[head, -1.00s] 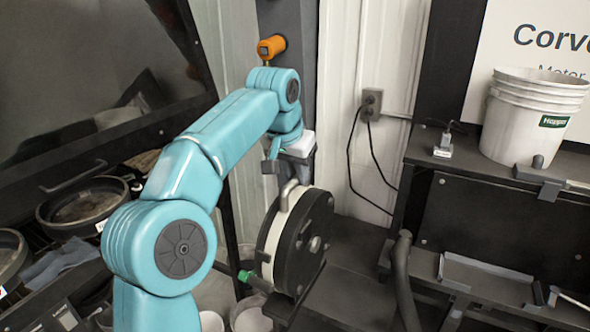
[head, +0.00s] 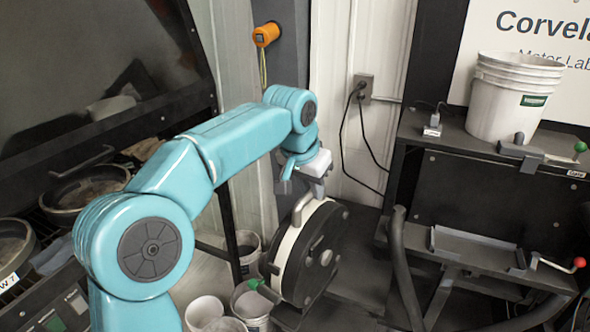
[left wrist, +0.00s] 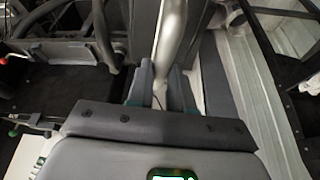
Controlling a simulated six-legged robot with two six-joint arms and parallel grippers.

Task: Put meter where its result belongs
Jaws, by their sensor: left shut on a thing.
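The meter is a round drum (head: 312,255) with a black face, a pale rim and a metal handle on top. It stands upright in the middle of the head view. My left gripper (head: 304,188) is at the top of its handle. In the left wrist view, the jaws (left wrist: 163,88) are shut on the metal handle bar (left wrist: 170,40). A green-tipped lever (head: 262,290) shows at the drum's lower left. Whether the drum's underside touches a support is unclear. My right gripper is in neither view.
A white bucket (head: 512,98) stands on the dark bench at right. Below it are a grey tray (head: 475,248) and a red-knobbed lever (head: 578,263). Round pans (head: 85,187) sit at left. A curved dark pipe (head: 400,260) rises right of the drum.

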